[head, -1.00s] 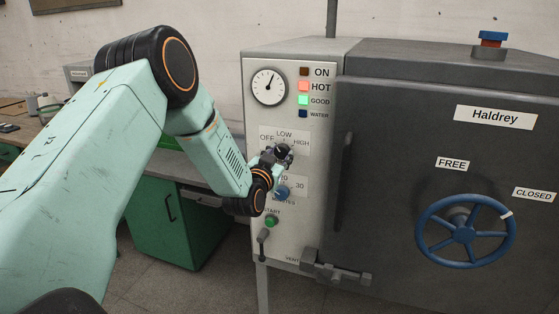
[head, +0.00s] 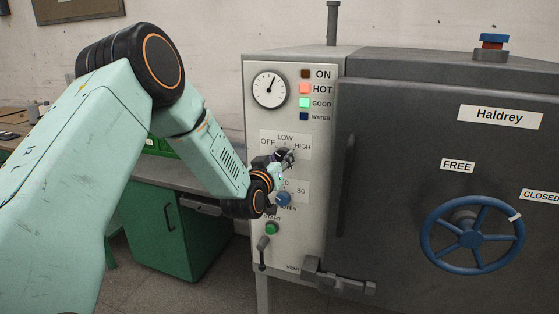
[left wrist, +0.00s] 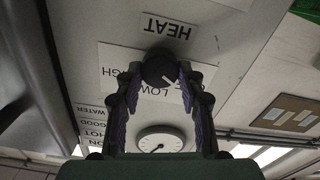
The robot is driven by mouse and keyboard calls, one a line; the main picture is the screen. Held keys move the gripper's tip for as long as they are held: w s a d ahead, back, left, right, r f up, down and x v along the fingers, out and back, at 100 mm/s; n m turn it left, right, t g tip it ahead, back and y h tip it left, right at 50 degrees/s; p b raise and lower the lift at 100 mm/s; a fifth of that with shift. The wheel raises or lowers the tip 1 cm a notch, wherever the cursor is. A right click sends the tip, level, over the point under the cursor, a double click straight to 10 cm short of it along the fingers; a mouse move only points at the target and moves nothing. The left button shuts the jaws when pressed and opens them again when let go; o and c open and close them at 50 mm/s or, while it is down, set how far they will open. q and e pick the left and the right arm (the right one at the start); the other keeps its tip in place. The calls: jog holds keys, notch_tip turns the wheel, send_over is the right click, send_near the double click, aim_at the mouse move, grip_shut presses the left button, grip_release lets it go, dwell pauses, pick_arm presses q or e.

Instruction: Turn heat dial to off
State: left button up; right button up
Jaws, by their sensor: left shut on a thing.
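The heat dial is a round black knob on the pale control panel (head: 262,128) of the machine, on a plate lettered OFF, LOW and HIGH. In the left wrist view, which is upside down, the dial (left wrist: 159,68) sits between the fingertips of my left gripper (left wrist: 160,80). A pale mark on the dial points to the lower right, seemingly between LOW and OFF. In the head view my left gripper (head: 284,158) is shut on the dial and hides most of it.
A blue minutes dial (head: 283,199) and a green start button (head: 271,228) lie below. A round gauge (head: 269,89) and indicator lamps are above. The dark door with a blue handwheel (head: 472,235) is to the right. A green bench (head: 178,225) stands left.

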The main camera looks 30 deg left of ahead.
pick_arm(q)
jog(key=shift+f, duration=0.15)
jog(key=o, duration=0.8)
jog(key=shift+c, duration=0.2)
jog(key=o, duration=0.4)
jog(key=shift+w, duration=0.15)
jog(key=shift+s, duration=0.25)
jog(key=v, duration=1.1)
jog(key=shift+s, duration=0.35)
